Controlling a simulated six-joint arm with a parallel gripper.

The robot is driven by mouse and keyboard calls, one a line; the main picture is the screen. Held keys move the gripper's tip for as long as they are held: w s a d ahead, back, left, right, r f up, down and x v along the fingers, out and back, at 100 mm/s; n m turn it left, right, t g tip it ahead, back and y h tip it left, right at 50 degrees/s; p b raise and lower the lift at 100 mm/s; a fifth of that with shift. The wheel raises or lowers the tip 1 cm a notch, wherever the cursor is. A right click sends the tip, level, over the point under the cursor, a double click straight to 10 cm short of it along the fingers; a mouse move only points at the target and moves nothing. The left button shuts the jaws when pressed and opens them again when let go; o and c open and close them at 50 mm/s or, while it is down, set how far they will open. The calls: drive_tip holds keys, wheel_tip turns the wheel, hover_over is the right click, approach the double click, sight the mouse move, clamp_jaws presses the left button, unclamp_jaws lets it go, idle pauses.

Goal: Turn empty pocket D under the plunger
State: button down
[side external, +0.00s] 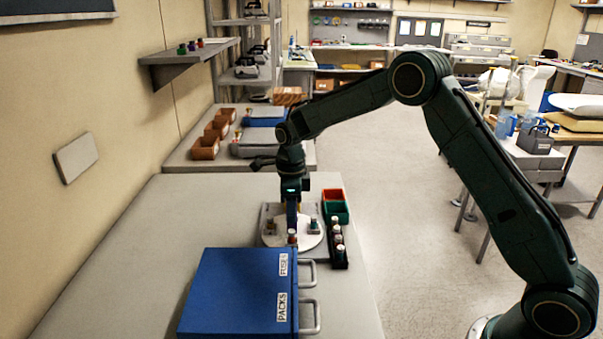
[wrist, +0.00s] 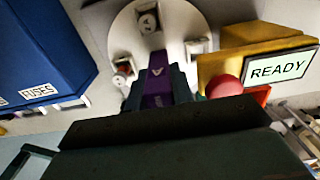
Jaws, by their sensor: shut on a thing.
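A round white disc (wrist: 120,35) lies below my gripper (wrist: 158,85); it also shows on the bench in the side view (side external: 272,240). Small square pockets (wrist: 123,70) sit around its rim, another at the top (wrist: 148,18) and one at the right (wrist: 195,50). Their letters and contents are too small to tell, so I cannot pick out pocket D. My gripper is shut on an upright purple part (wrist: 158,72) over the disc. A yellow block (wrist: 225,50) with a READY sign (wrist: 278,67) stands right of the disc. A red ball (wrist: 225,87) shows near it; I cannot make out the plunger.
A blue cabinet (side external: 235,285) labelled FUSES and PACKS stands in front of the disc, its handles facing right. A dark rack (side external: 338,258) of small capped items stands at the disc's right. The bench left of the disc is clear.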

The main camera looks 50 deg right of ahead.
drive_tip(key=shift+r, duration=0.1)
drive_tip(key=c, duration=1.2)
unclamp_jaws()
wheel_tip(320, 180, up, 14)
